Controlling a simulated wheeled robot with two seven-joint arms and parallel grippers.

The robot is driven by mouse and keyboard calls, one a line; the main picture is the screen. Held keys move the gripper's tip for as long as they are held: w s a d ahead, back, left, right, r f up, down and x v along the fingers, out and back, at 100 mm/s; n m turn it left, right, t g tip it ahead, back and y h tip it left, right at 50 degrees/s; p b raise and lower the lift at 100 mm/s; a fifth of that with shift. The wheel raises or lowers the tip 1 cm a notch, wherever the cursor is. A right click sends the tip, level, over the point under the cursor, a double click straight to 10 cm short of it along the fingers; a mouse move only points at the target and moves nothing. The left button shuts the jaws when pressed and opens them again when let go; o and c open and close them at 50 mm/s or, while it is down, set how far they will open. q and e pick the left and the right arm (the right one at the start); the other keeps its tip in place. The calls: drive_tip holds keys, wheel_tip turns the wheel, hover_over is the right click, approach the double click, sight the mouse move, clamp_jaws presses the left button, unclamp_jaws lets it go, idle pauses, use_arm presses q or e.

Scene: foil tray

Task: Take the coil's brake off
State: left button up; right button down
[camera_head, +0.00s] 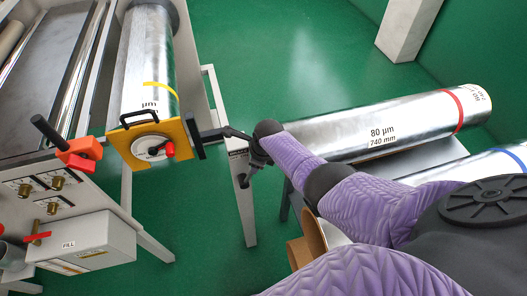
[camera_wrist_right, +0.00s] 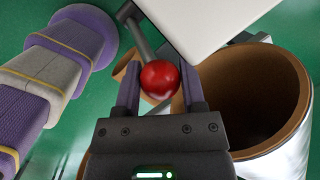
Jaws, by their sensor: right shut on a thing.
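The coil (camera_head: 147,70) with the brake beside it is silver foil and lies at the left of the head view. A yellow plate (camera_head: 117,140) with a black handle and a red knob is at its near end. The brake's black pad (camera_head: 195,137) is close to the plate's right edge; contact cannot be told. Its dark arm (camera_head: 228,132) runs right to a white frame. My right gripper (camera_head: 247,172) is by that frame. In the wrist view, my right gripper (camera_wrist_right: 160,85) is shut on a red ball knob (camera_wrist_right: 159,78) at the end of a grey rod. My left gripper is out of view.
A foil coil marked 80 µm (camera_head: 385,125) lies behind my arm, and a blue-banded coil (camera_head: 490,168) lies right of it. A coil's open cardboard core (camera_wrist_right: 295,85) is close to my right gripper. A FILL box (camera_head: 80,240) and an orange lever (camera_head: 80,152) are at left.

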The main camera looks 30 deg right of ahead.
drive_tip(key=shift+w+a+r+h, duration=0.2)
drive_tip(key=shift+a+h, duration=0.1)
drive_tip(key=shift+c, duration=1)
unclamp_jaws()
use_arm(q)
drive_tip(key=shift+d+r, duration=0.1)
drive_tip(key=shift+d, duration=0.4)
use_arm(e)
drive_tip(key=shift+s+f, duration=0.1)
use_arm(q)
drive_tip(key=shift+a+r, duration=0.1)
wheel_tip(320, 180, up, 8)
drive_tip(key=p, duration=0.7)
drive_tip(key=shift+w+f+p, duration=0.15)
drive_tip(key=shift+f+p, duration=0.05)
drive_tip(key=shift+p, duration=0.1)
use_arm(e)
drive_tip(key=v, duration=1)
drive_tip(key=shift+c, duration=0.2)
